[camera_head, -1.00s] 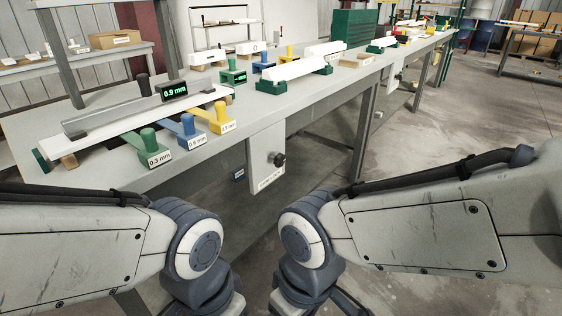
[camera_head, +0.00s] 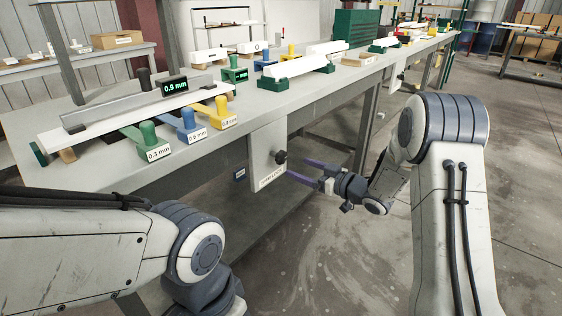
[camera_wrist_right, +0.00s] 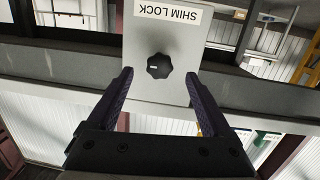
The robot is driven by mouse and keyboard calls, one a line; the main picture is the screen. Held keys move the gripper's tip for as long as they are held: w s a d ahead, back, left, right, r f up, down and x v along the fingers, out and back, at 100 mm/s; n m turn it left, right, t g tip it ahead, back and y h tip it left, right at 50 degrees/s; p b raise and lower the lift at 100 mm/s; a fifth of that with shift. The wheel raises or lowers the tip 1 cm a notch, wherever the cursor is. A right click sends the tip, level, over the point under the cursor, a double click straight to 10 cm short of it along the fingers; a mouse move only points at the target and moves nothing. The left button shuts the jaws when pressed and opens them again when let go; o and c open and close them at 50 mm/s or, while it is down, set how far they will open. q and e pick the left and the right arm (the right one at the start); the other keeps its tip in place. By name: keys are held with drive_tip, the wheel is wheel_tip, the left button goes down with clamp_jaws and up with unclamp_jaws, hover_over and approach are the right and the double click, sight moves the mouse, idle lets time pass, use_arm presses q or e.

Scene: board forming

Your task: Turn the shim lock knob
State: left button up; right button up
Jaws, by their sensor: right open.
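The shim lock knob (camera_head: 280,157) is a black lobed knob on a pale panel (camera_head: 265,142) below the front edge of the bench. In the right wrist view the knob (camera_wrist_right: 159,66) is on the panel (camera_wrist_right: 140,40), whose SHIM LOCK label (camera_wrist_right: 167,11) appears upside down. My right gripper (camera_head: 300,168) is open, its two purple fingers pointing at the panel. In the right wrist view its fingertips (camera_wrist_right: 158,75) are on either side of the knob with gaps; the knob is not gripped. Only my left arm shows at lower left; its gripper is not visible.
The bench (camera_head: 310,98) carries a long white board and three shim handles, green (camera_head: 150,138), blue (camera_head: 188,125) and yellow (camera_head: 223,110). A display (camera_head: 174,86) reads 0.9 mm. A bench leg (camera_head: 367,125) stands right of the panel. The floor in front is clear.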

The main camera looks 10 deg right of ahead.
sight(284, 160)
drive_tip(key=w+a+y+b, duration=0.1)
drive_tip(key=w+a, duration=0.1)
drive_tip(key=w, duration=0.1)
drive_tip(key=w+a+y+b, duration=0.1)
drive_tip(key=w+a, duration=0.2)
drive_tip(key=shift+w+a+f, duration=0.15)
drive_tip(key=shift+a+f, duration=0.05)
drive_tip(key=shift+a, duration=0.05)
idle(0.3)
clamp_jaws()
drive_tip(key=shift+n, duration=0.3)
